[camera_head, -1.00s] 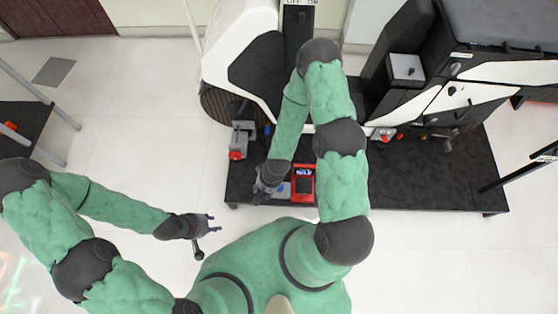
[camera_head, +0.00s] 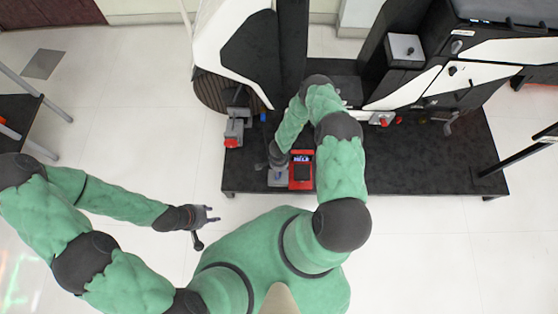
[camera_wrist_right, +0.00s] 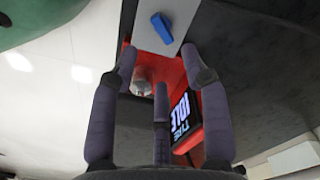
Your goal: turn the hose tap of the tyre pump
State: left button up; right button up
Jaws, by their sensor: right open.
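The tyre pump (camera_head: 301,172) is a red box with a lit display, standing near the front edge of a black platform. In the right wrist view its red body (camera_wrist_right: 176,72) shows behind my fingers, with the display (camera_wrist_right: 184,117) reading "TYRE IDLE". A blue lever (camera_wrist_right: 162,28), seemingly the hose tap, sits on a grey block (camera_wrist_right: 147,10) beyond the fingertips. My right gripper (camera_wrist_right: 160,62) is open and empty, its fingers spread short of the lever; it also shows above the block in the head view (camera_head: 277,160). My left gripper (camera_head: 212,214) is open and empty, away from the pump.
A grey device with a red part (camera_head: 232,141) stands left of the pump. Red fittings (camera_head: 383,120) sit at the back of the black platform (camera_head: 420,165). A large white and black machine (camera_head: 232,45) rises behind. The platform's front right is mostly clear.

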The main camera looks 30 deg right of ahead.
notch_tip(320, 180, down, 8)
jog(key=b, duration=0.3)
jog(key=shift+f, duration=0.1)
grip_shut()
